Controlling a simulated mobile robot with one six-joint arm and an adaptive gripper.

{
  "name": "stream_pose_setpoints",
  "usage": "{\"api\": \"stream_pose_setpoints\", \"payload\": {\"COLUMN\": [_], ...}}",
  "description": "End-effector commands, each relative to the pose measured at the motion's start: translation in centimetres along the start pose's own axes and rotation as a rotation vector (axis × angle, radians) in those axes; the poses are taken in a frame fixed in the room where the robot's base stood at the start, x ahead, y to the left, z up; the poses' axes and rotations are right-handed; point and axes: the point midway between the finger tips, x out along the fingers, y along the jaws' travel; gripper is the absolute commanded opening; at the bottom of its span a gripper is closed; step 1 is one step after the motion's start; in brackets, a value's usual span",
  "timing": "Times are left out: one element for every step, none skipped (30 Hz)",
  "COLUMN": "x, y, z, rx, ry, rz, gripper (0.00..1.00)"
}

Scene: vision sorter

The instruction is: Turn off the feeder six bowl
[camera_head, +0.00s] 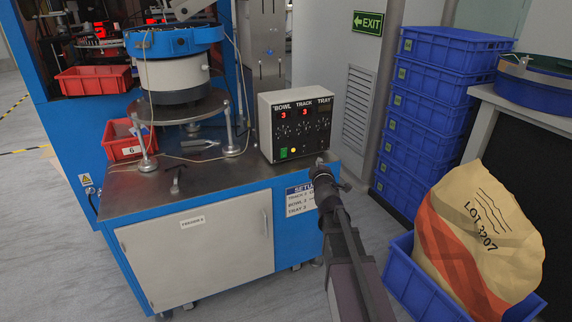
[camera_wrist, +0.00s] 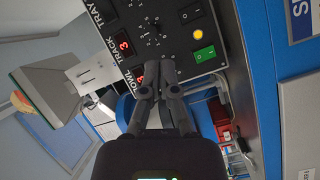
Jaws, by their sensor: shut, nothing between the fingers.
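The control box (camera_head: 296,127) stands on the bench, with BOWL, TRACK and TRAY columns of dials. Red displays show 3 under BOWL and TRACK. A green rocker switch (camera_head: 283,153) sits low at its left, beside a lit amber lamp (camera_head: 293,150). The switch (camera_wrist: 204,54) and lamp (camera_wrist: 198,34) also show in the wrist view, right of my fingers. My gripper (camera_head: 321,165) is shut and empty by the box's lower right in the head view. In the wrist view my fingers (camera_wrist: 158,68) hide part of the bowl column. The blue-rimmed feeder bowl (camera_head: 172,42) stands behind left.
A red bin (camera_head: 124,140) marked 6 sits by the bowl stand. The bench top (camera_head: 200,178) carries small tools. Stacked blue crates (camera_head: 425,120) and a paper sack (camera_head: 478,240) in a blue crate stand at the right. Open floor lies at the left.

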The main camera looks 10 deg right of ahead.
Motion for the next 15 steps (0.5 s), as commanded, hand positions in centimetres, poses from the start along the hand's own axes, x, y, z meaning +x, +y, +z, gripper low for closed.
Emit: {"api": "stream_pose_setpoints", "payload": {"x": [0.4, 0.6, 0.8, 0.9, 1.0, 1.1, 1.2, 1.3, 1.4, 1.5, 1.6, 1.7, 1.7, 1.8, 1.8], "y": [-1.1, -1.4, -1.8, -2.0, -2.3, -2.7, -3.0, -3.4, -3.8, -4.2, -4.5, -5.0, -5.3, -5.7, -6.1], "z": [0.1, 0.0, -0.2, -0.3, -0.4, -0.6, -0.7, -0.8, -1.0, -1.1, -1.2, -1.4, -1.5, -1.6, -1.7], "rx": [-0.025, -0.041, -0.061, -0.077, -0.093, -0.116, -0.131, -0.149, -0.170, -0.187, -0.203, -0.225, -0.240, -0.255, -0.273], "ry": [0.029, 0.049, 0.075, 0.093, 0.112, 0.138, 0.157, 0.175, 0.201, 0.221, 0.240, 0.264, 0.283, 0.300, 0.322], "rz": [0.009, 0.014, 0.019, 0.025, 0.031, 0.036, 0.040, 0.044, 0.048, 0.051, 0.054, 0.058, 0.060, 0.062, 0.064], "gripper": [0.00, 0.00, 0.00, 0.00, 0.00, 0.00, 0.00, 0.00, 0.00, 0.00, 0.00, 0.00, 0.00, 0.00, 0.00]}}
